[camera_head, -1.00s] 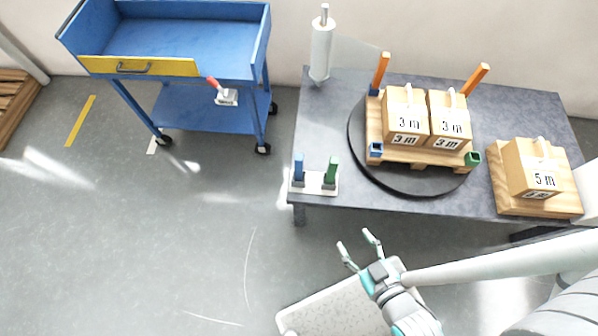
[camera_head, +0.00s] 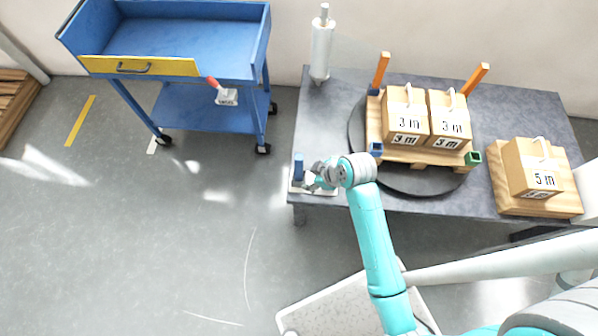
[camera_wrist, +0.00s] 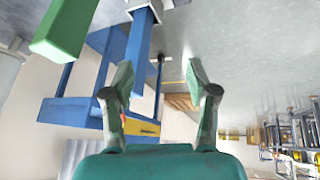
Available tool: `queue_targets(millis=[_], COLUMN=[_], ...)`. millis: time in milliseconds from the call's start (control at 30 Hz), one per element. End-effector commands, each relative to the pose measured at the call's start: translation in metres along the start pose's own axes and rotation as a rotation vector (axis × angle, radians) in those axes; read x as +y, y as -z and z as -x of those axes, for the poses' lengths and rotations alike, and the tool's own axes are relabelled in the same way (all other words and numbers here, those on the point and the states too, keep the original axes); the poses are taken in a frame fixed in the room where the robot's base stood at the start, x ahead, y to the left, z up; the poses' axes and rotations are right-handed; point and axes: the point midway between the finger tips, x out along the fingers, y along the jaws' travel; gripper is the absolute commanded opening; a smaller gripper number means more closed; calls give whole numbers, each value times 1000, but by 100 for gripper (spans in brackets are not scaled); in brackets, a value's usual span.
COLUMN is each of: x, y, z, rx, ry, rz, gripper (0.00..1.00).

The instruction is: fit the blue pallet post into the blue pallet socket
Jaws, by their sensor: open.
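The blue post (camera_head: 298,167) stands upright in a small white holder (camera_head: 296,188) at the table's front left corner. In the wrist view the blue post (camera_wrist: 141,35) shows near my left fingertip, and the green post (camera_wrist: 65,28) is at the upper left. My gripper (camera_head: 313,180) is at the holder, just right of the blue post, and hides the green post in the head view. In the wrist view my gripper (camera_wrist: 160,70) is open with nothing held. The blue socket (camera_head: 376,149) is empty, at the pallet's (camera_head: 412,158) front left corner.
The pallet sits on a black turntable (camera_head: 405,187) and carries two 3 m boxes (camera_head: 428,118). A green socket (camera_head: 473,158) is at its front right, orange posts (camera_head: 381,70) at the back. A 5 m box (camera_head: 532,167) stands right. A blue trolley (camera_head: 185,45) is left.

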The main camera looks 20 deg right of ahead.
Motion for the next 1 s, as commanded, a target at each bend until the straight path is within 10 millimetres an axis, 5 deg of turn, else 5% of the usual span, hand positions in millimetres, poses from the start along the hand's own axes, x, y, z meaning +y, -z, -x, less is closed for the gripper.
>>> queue_targets(millis=[300, 533, 1000], x=[54, 67, 54], y=[49, 61, 55], z=[21, 33, -18], rx=[-62, -79, -82], ry=[181, 246, 251], rz=[202, 271, 276], gripper=[58, 58, 58])
